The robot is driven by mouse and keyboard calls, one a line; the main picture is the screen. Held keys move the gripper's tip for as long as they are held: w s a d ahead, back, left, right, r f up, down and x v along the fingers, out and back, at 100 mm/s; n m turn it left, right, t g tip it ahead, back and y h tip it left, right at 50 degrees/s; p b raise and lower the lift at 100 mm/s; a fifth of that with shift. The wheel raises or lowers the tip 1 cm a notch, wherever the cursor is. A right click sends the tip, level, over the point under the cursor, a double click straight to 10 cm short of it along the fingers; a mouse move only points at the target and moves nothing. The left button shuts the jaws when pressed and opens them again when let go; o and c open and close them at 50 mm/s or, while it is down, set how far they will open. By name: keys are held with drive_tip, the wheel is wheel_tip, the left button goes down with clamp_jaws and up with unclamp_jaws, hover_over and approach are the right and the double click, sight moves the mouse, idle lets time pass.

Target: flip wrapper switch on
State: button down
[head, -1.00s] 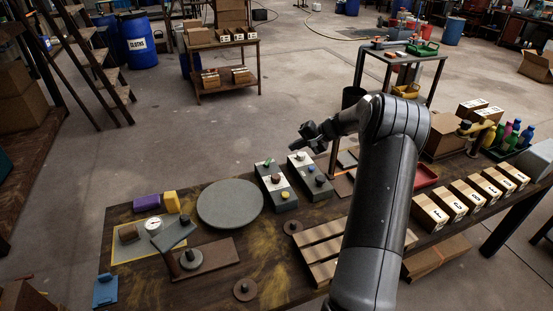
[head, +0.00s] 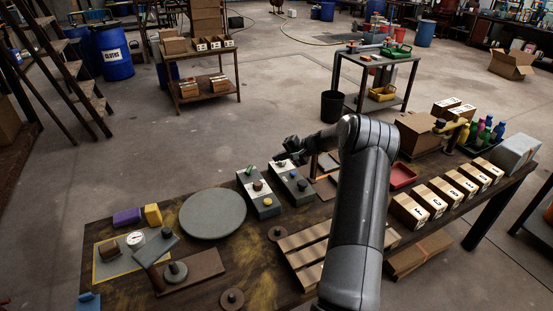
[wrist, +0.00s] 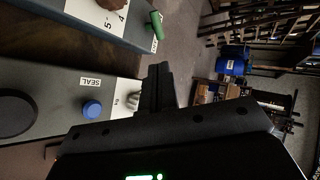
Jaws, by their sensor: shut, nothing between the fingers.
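Two grey control boxes stand side by side on the bench. The right box (head: 284,182) has a dark knob and a blue button; in the wrist view this box (wrist: 45,78) shows a SEAL label beside the blue button (wrist: 92,109). A second white label (wrist: 122,98) at its far end is partly covered by my gripper. My gripper (head: 284,158) is shut and empty at the right box's far end. Its fingers hide any switch there, and I cannot tell whether they touch it.
A grey round plate (head: 212,214) lies left of the boxes. A slatted wooden rack (head: 300,262), a red tray (head: 402,176) and several labelled cartons (head: 440,190) are to the right. Open floor lies beyond the bench.

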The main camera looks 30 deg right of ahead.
sight(252, 166)
drive_tip(key=x, duration=1.1)
drive_tip(key=shift+w+a+f, duration=0.1)
drive_tip(key=shift+f, duration=0.05)
drive_tip(key=shift+w+n+g+y, duration=0.3)
drive_tip(key=shift+n+g+y, duration=0.2)
drive_tip(key=shift+n+g, duration=0.3)
drive_tip(key=shift+w+n+g+y, duration=0.25)
drive_tip(key=shift+n+g+y, duration=0.2)
drive_tip(key=shift+n, duration=0.35)
drive_tip(key=shift+w+a, duration=0.2)
drive_tip(key=shift+w, duration=0.85)
drive_tip(key=shift+w+a, duration=0.6)
drive_tip(key=shift+a, duration=0.05)
